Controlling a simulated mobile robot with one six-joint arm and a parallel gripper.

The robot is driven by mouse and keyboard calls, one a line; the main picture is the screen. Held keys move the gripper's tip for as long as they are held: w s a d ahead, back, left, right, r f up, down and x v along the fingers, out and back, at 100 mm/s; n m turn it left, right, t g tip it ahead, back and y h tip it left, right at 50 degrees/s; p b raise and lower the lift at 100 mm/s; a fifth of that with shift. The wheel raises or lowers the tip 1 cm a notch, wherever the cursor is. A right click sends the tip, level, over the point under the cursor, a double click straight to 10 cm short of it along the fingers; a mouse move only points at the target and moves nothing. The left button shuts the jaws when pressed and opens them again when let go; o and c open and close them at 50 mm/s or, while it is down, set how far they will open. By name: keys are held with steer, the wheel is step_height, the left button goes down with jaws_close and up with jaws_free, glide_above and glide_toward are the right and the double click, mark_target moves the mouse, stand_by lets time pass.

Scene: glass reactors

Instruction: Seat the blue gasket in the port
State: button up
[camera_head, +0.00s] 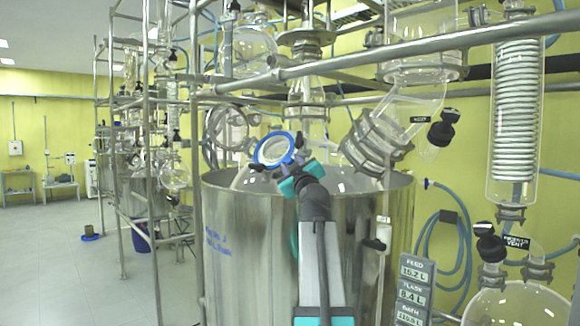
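The blue gasket (289,156) is a bright blue ring in the middle of the view. It lies tilted around a pale round opening, the port (272,149), on the glass lid of the steel vessel. I cannot tell whether it sits flush on the port or just in front of it. My gripper (290,174), dark with teal parts, reaches up from below to the ring's lower right edge and overlaps it in the view. Its fingertips are small and dark there, so their grip on the ring is unclear.
The steel vessel (245,235) stands below the port. A metal rail (330,66) crosses above it. A clamped glass elbow (385,135) is close on the right, with a glass neck (307,100) behind. A coil condenser (515,120) stands far right. Open floor (60,260) lies left.

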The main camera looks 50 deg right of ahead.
steer(key=v, duration=0.4)
steer(key=shift+s+d+r+b, duration=0.2)
steer(key=shift+r+b, duration=0.05)
steer(key=shift+b, duration=0.05)
steer(key=b+v, duration=0.1)
steer(key=v, duration=0.8)
steer(key=shift+w+a+f+b, duration=0.2)
steer(key=shift+w+b, duration=0.05)
steer(key=shift+b, duration=0.1)
stand_by(0.5)
